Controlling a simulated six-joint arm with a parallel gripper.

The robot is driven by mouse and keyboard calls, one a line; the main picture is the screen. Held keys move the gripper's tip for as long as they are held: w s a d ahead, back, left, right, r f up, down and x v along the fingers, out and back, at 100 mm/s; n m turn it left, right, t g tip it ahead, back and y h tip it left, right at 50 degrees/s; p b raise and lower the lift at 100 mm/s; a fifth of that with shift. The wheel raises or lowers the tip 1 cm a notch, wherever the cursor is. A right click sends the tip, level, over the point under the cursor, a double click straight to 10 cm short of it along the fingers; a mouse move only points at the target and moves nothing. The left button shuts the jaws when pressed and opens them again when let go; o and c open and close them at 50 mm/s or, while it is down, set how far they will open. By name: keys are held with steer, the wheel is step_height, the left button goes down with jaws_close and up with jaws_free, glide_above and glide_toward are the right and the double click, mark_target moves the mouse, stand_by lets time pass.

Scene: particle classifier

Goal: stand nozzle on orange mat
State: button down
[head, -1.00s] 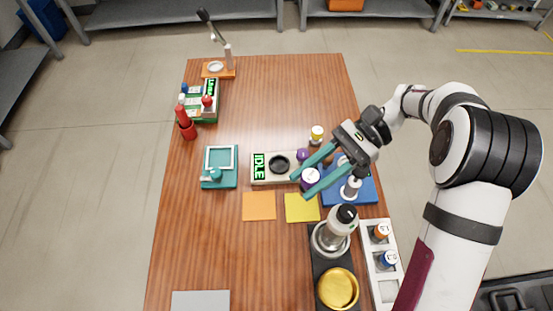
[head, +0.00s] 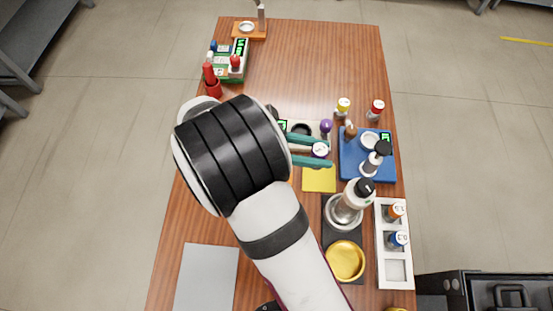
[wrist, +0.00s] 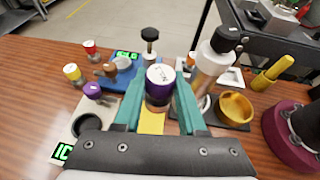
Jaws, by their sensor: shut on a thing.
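The nozzle, with a white marked top and a purple band, is between the fingers of my gripper (head: 329,154) in the head view (head: 320,150). The wrist view also shows my gripper (wrist: 159,88) shut on this nozzle (wrist: 160,76), which looks upright. Its lower end is partly hidden, and I cannot tell its height above the table. The orange mat is not visible now; my arm covers the area left of the yellow mat (head: 319,182).
A blue tray (head: 352,172) with several items is right of my gripper. A bottle (head: 350,200), a gold bowl (head: 345,261) and a white rack (head: 383,252) with orange and blue nozzles stand nearer. A grey pad (head: 207,276) lies front left. The table's far middle is clear.

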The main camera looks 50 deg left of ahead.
steer(key=s+a+f+n+t+y, duration=0.2)
steer(key=s+a+f+n+y, duration=0.2)
steer(key=a+n+y, duration=0.6)
steer(key=f, duration=0.2)
steer(key=d+f+y, duration=0.1)
steer(key=f, duration=0.2)
steer(key=d+f+n+y, duration=0.1)
steer(key=f, duration=0.2)
steer(key=shift+w, duration=0.1)
steer(key=shift+f, duration=0.15)
steer(key=shift+c, duration=2.4)
jaws_free()
steer(key=v, duration=1.2)
steer(key=shift+d, duration=0.15)
